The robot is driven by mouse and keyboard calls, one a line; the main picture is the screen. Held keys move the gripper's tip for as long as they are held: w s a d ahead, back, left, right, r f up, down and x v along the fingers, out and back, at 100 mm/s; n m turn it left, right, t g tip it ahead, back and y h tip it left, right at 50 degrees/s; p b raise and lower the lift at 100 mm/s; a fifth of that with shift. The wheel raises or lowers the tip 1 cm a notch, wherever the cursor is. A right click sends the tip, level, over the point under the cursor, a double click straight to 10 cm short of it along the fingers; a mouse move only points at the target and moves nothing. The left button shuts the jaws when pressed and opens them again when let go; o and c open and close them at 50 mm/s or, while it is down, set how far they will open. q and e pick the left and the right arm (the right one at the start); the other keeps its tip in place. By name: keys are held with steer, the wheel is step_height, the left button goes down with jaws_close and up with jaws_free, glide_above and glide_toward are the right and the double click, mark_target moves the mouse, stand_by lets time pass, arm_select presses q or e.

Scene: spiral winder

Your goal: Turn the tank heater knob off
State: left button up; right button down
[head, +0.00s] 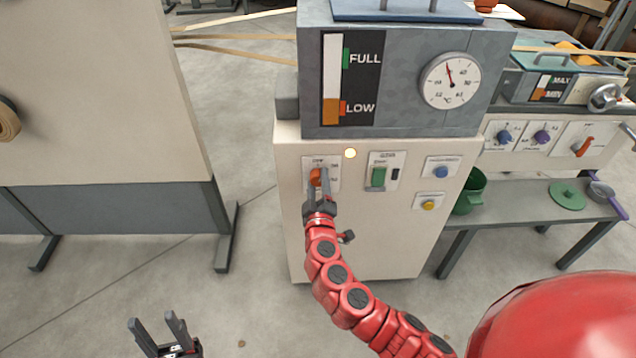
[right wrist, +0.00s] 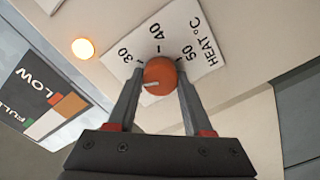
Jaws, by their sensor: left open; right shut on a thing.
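The orange heater knob (head: 316,177) sits on a white plate on the front of the cream cabinet (head: 300,230), under the grey tank (head: 400,75). In the right wrist view the knob (right wrist: 158,76) has a white pointer mark, and its plate (right wrist: 190,30) reads HEAT °C with 30, 40 and 50. The pointer faces left there, on the 30 side. My right gripper (head: 319,190) has its fingers on both sides of the knob, shut on it. My left gripper (head: 158,326) is open and empty, low over the floor at the left.
An amber lamp (head: 350,153) is lit beside the knob. A green switch (head: 378,177), a blue button (head: 441,172) and a yellow button (head: 429,205) are to the right. The tank carries a dial (head: 450,81) and a FULL/LOW gauge. A beige panel (head: 100,90) stands left.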

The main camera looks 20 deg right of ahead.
steer(key=n, duration=0.4)
steer(key=shift+n, duration=0.3)
stand_by(0.4)
steer(key=shift+c, duration=1.5)
jaws_free()
steer(key=v, duration=1.7)
steer(key=shift+s+b, duration=0.2)
steer(key=shift+b, duration=0.15)
steer(key=shift+a, duration=0.1)
